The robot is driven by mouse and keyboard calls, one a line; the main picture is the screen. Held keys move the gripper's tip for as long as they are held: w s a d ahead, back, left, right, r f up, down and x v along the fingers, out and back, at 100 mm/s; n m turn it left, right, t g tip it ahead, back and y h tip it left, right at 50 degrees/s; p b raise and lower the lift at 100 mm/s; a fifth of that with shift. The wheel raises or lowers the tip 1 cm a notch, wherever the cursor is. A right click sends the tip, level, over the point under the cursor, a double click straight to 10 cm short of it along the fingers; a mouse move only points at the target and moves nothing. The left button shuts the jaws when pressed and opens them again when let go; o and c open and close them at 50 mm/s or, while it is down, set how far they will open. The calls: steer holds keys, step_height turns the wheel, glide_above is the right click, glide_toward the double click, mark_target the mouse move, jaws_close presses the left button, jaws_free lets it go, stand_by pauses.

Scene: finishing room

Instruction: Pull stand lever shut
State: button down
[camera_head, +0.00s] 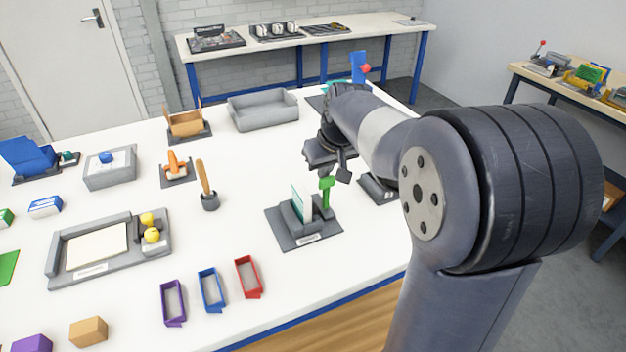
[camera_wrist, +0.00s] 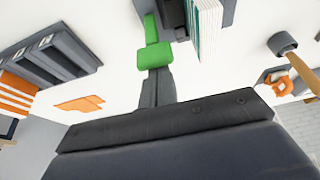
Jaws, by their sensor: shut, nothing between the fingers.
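The stand (camera_head: 288,236) is a dark grey base with a light panel, standing near the table's front edge. Its green lever (camera_head: 326,194) rises upright at the right side of the base. My gripper (camera_head: 342,176) is shut and empty, just right of the lever's top and above the table. In the wrist view my shut fingers (camera_wrist: 156,84) point at the green lever (camera_wrist: 154,57). They look very close to it; I cannot tell whether they touch. The stand's pale stacked sheets (camera_wrist: 206,28) show beside the lever.
Red, blue and purple bins (camera_head: 248,277) lie front left of the stand. A dark fixture (camera_head: 376,189) sits right of the stand, partly behind my arm. White table shows between these things.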

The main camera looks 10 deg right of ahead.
mark_target(327, 191)
steer(key=b, duration=0.2)
steer(key=s+t+b, duration=0.1)
steer(key=b, duration=0.1)
steer(key=s+f+t+b, duration=0.1)
steer(key=b, duration=0.1)
steer(key=shift+s+d+y, duration=0.2)
steer(key=shift+d+y, duration=0.05)
steer(key=shift+y, duration=0.05)
steer(key=s+t+b, duration=0.1)
steer(key=b, duration=0.2)
steer(key=s+t+b, duration=0.1)
steer(key=b, duration=0.2)
steer(key=s+t+b, duration=0.1)
steer(key=t+b, duration=0.1)
steer(key=b, duration=0.1)
steer(key=shift+s+d+f+y, duration=0.1)
steer(key=shift+d+f+y, duration=0.2)
steer(key=shift+d+f, duration=0.1)
steer(key=shift+s+b, duration=0.3)
steer(key=shift+b, duration=0.7)
steer(key=shift+s+f, duration=0.1)
steer(key=shift+s+f+b, duration=0.1)
steer(key=shift+f+b, duration=0.15)
steer(key=shift+b, duration=0.1)
steer(key=shift+r, duration=0.1)
